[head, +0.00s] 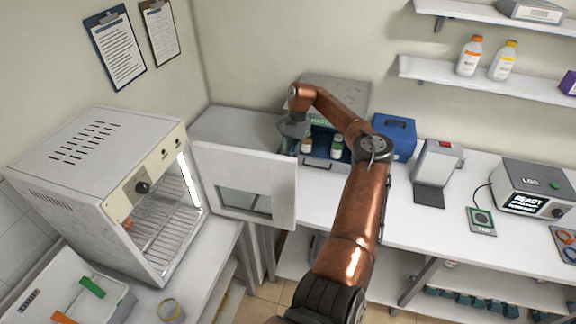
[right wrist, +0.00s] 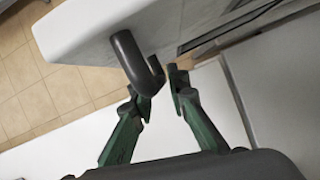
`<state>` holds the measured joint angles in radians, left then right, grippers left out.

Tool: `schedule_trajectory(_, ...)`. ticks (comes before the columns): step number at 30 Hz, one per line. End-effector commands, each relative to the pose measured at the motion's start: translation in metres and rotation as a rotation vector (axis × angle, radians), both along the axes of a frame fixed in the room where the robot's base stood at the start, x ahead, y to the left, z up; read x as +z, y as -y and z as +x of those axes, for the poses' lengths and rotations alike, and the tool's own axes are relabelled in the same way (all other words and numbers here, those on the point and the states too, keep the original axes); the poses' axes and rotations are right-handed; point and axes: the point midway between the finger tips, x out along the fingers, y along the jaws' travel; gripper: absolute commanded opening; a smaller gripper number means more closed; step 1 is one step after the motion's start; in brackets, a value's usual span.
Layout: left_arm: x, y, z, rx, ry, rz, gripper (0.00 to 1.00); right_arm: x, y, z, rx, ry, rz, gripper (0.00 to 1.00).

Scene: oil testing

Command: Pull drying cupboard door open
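The drying cupboard (head: 82,165) is the white box at the left, with wire shelves and a lit strip inside. Its door (head: 280,190), white with a small window, stands swung wide open to the right, and the opening is clear. My right arm reaches over the bench, with its wrist by the door's upper right edge; the fingers are hidden there in the head view. In the right wrist view the dark curved door handle (right wrist: 130,62) sticks out from the door (right wrist: 80,30). My right gripper (right wrist: 158,88) has its green fingers apart, close around the handle's end. My left gripper is out of view.
Behind the door, a grey box-like unit (head: 340,91) with bottles stands on the bench. A blue case (head: 395,137), a small stand (head: 437,165) and a labelled instrument (head: 535,185) are to the right. A white device (head: 60,280) stands before the cupboard.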

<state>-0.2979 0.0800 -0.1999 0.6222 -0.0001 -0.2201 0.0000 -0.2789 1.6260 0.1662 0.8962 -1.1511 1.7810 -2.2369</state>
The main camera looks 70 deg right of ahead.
Motion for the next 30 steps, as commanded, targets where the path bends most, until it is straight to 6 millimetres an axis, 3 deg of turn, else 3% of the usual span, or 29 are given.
schedule_trajectory(5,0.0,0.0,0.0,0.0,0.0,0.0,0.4,0.0,0.0,0.0,0.0,-0.001,0.0,0.28)
schedule_trajectory(14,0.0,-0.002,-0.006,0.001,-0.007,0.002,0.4,0.001,0.001,0.0,0.0,-0.002,-0.001,0.29)
schedule_trajectory(25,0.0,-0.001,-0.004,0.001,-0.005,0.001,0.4,0.048,0.02,-0.001,-0.002,0.001,-0.002,0.29)
schedule_trajectory(30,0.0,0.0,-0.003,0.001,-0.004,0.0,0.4,0.06,0.025,-0.001,0.0,0.001,0.0,0.29)
